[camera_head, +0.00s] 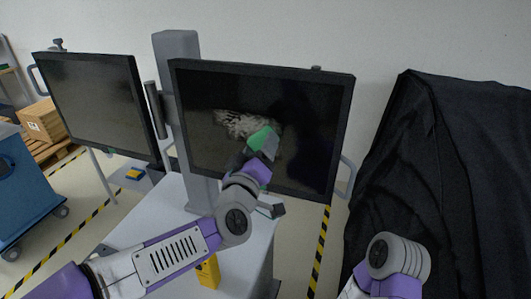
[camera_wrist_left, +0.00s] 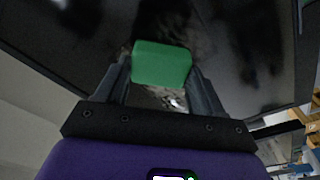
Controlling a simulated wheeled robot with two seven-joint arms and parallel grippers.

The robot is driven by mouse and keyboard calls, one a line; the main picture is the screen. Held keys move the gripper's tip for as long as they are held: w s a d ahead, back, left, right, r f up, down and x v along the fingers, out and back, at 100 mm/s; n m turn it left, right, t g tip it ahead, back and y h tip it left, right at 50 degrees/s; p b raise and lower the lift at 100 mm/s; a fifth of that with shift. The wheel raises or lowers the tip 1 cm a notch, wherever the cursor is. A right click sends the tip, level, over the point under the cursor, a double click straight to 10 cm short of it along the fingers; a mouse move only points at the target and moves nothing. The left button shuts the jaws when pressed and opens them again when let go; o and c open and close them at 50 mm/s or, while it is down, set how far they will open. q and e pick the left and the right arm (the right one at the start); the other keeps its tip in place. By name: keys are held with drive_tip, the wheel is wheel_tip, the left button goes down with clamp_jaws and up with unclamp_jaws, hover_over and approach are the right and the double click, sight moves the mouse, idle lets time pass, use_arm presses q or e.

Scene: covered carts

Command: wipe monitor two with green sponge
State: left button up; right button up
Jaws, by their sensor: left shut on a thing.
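The green sponge (camera_head: 261,138) is gripped by my left gripper (camera_head: 266,147) in front of the right-hand monitor (camera_head: 320,130). In the left wrist view the sponge (camera_wrist_left: 161,62) sits between the two dark fingers of the left gripper (camera_wrist_left: 160,78), which is shut on it. A whitish speckled smudge (camera_head: 238,123) marks the dark screen just left of and above the sponge. I cannot tell whether the sponge touches the screen. My right gripper is out of view; only part of that arm shows at the lower right.
A second monitor (camera_head: 95,100) stands at the left. A grey post (camera_head: 176,60) rises between the monitors from a white cart (camera_head: 150,225). A yellow object (camera_head: 208,272) lies on the cart, partly behind my left arm. A black-draped object (camera_head: 455,180) fills the right. A blue cart (camera_head: 30,195) stands far left.

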sight(248, 143)
use_arm(q)
drive_tip(key=a, duration=0.1)
drive_tip(key=w+a+b, duration=0.1)
drive_tip(key=a, duration=0.1)
drive_tip(key=shift+w+f, duration=0.15)
drive_tip(key=shift+w+a+b, duration=0.35)
drive_tip(key=shift+a+b, duration=0.3)
drive_tip(key=shift+a, duration=0.2)
drive_tip(key=shift+w+a+b, duration=0.3)
drive_tip(key=shift+a+b, duration=0.3)
drive_tip(key=shift+a, duration=0.2)
